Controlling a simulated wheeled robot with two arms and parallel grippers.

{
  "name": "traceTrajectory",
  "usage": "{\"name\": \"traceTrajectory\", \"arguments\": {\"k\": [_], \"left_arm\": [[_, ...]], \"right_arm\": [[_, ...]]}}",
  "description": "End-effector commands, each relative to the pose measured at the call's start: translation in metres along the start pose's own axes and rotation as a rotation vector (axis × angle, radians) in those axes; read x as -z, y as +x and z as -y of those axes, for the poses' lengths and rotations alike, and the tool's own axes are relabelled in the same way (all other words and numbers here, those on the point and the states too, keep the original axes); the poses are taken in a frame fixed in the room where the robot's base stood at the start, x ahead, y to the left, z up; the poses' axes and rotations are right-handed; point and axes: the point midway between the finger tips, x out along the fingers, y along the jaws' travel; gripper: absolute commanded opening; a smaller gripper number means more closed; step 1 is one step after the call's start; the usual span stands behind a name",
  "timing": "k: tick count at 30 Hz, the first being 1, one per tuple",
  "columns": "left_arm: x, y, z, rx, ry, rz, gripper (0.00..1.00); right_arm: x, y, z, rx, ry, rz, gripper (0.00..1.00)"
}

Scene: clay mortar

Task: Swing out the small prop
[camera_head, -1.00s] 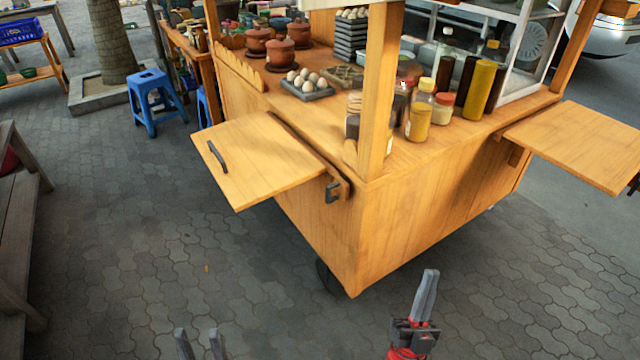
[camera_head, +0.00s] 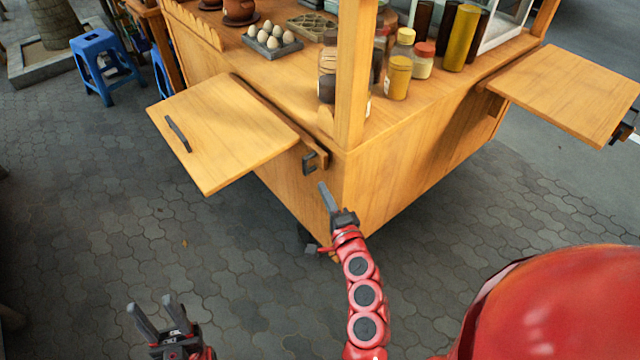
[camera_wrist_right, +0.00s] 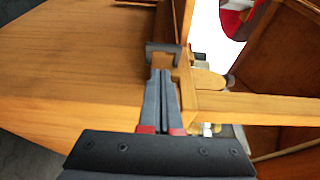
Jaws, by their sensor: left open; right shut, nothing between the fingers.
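The small prop (camera_head: 318,153) is a short wooden piece with a dark handle (camera_head: 309,164), at the cart corner beside the left side flap (camera_head: 222,130). In the right wrist view the dark handle (camera_wrist_right: 163,47) is a bracket shape just beyond my fingertips. My right gripper (camera_head: 323,186) is shut and empty, just below and right of the handle. It also shows in the wrist view (camera_wrist_right: 160,73), and I cannot tell whether it touches the handle. My left gripper (camera_head: 152,303) is open and empty, low at the left, well away from the cart.
The wooden cart (camera_head: 410,150) bears jars (camera_head: 398,75) and a tray of eggs (camera_head: 270,42) near its edges. A corner post (camera_head: 352,75) rises near the prop. A second flap (camera_head: 570,88) sticks out at the right. Open pavement (camera_head: 90,220) lies left; a blue stool (camera_head: 103,67) stands farther back.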

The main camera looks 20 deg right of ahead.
Motion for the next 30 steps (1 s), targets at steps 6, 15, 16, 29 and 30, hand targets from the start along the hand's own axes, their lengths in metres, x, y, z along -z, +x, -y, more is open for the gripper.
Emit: {"name": "traceTrajectory", "arguments": {"k": [6,15,16,29,30], "left_arm": [[0.001,0.006,0.0,0.0,0.0,0.0,0.47],[0.001,0.008,0.0,0.0,0.0,0.0,0.47],[0.001,0.008,0.0,0.0,0.0,0.0,0.47],[0.001,0.008,0.0,0.0,0.0,0.0,0.47],[0.001,0.009,0.0,0.0,0.0,0.0,0.47]], "right_arm": [[0.0,0.042,0.001,-0.001,-0.003,0.001,0.0],[0.001,0.077,0.0,0.0,-0.004,-0.003,0.0],[0.001,0.078,0.0,0.0,-0.004,-0.002,0.0],[0.0,0.08,0.0,-0.001,-0.003,-0.005,0.0],[-0.001,0.08,0.0,-0.002,-0.003,-0.008,0.0]]}}
